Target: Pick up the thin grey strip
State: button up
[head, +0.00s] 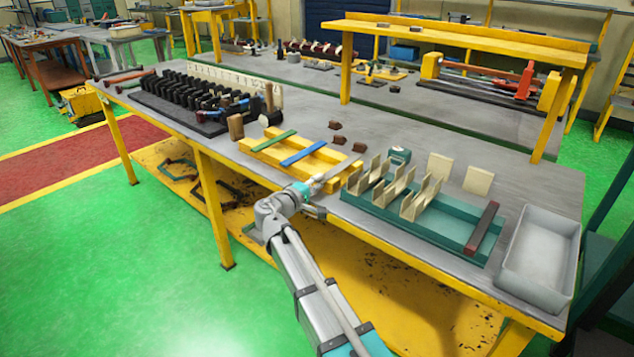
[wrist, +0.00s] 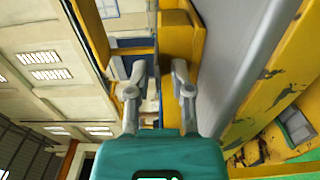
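The thin grey strip (head: 335,170) lies across the right part of two yellow rails (head: 264,157) on the workbench in the head view. My gripper (head: 309,187) is at the near end of this strip, at the bench's front edge; I cannot tell whether it touches it. In the wrist view my gripper (wrist: 156,82) is open, its two fingers apart. I cannot clearly make out the strip between them there. A green strip (head: 274,141) and a blue strip (head: 303,153) lie across the same rails, left of the grey one.
A teal tray (head: 425,231) with upright cream pieces and a dark red bar (head: 482,227) stands right of the rails. An empty grey bin (head: 541,250) is at the far right. Small brown blocks (head: 340,139) lie behind the rails. Hammers and a dark rack (head: 185,105) are left.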

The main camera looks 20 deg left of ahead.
grip_shut()
dwell(0.5)
notch_tip(320, 180, up, 3)
jog(key=p, duration=0.2)
jog(key=shift+f+p, duration=0.2)
jog(key=shift+p, duration=0.1)
jog(key=s+a+r+p, duration=0.2)
jog(key=s, duration=0.4)
jog(key=s+a+r+p, duration=0.3)
jog(key=s, duration=0.4)
jog(key=shift+a, duration=0.15)
dwell(0.5)
